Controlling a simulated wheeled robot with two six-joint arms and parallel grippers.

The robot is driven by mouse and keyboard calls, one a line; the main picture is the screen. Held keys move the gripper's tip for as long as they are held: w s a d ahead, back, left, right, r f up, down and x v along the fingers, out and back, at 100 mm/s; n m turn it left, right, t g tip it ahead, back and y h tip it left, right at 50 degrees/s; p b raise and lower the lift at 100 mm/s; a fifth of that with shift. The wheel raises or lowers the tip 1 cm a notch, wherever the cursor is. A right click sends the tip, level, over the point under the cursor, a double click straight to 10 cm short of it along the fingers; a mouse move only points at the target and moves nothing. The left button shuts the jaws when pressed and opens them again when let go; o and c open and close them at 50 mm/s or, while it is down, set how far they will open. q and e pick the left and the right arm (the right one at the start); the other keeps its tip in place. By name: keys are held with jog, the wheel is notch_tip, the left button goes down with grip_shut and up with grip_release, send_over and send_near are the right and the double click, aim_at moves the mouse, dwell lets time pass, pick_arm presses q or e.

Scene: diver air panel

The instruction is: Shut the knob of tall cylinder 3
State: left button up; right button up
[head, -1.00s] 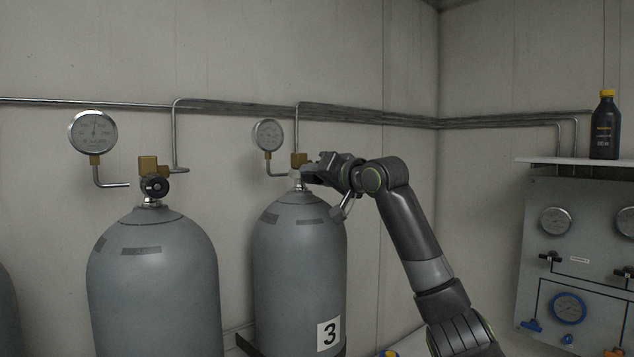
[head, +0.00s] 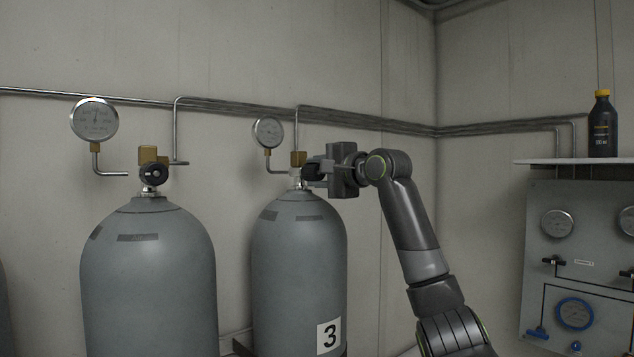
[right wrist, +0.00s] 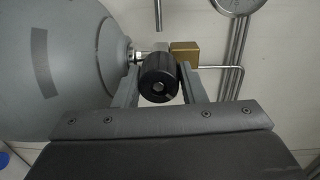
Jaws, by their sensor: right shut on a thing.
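Tall cylinder 3 (head: 298,255) is a grey tank with a white "3" label, standing by the wall in the head view. It also fills the left of the right wrist view (right wrist: 60,75). Its black round knob (right wrist: 158,78) sits beside a brass block (right wrist: 184,53) at the cylinder's neck. My right gripper (head: 316,171) reaches in from the right at knob height. In the right wrist view its two fingers (right wrist: 158,86) lie on either side of the knob, shut on it. In the head view the fingers partly hide the knob. My left gripper is not in view.
Another grey cylinder (head: 148,275) with a black knob (head: 153,174) stands to the left. Gauges (head: 268,131) and pipes run along the wall. At the right are a valve panel (head: 545,275) and a shelf (head: 570,161) with a black bottle (head: 603,128).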

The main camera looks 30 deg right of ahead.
jog(key=m+b, duration=0.2)
jog(key=m, duration=0.1)
jog(key=m+b, duration=0.1)
jog(key=m, duration=0.1)
jog(key=shift+f+b, duration=0.35)
jog(key=shift+b, duration=0.05)
jog(key=shift+w+r+m+b, duration=0.1)
jog(key=shift+m+b, duration=1.2)
jog(key=shift+m, duration=0.7)
jog(key=o, duration=1)
jog(key=shift+r, duration=0.1)
jog(key=shift+d, duration=0.1)
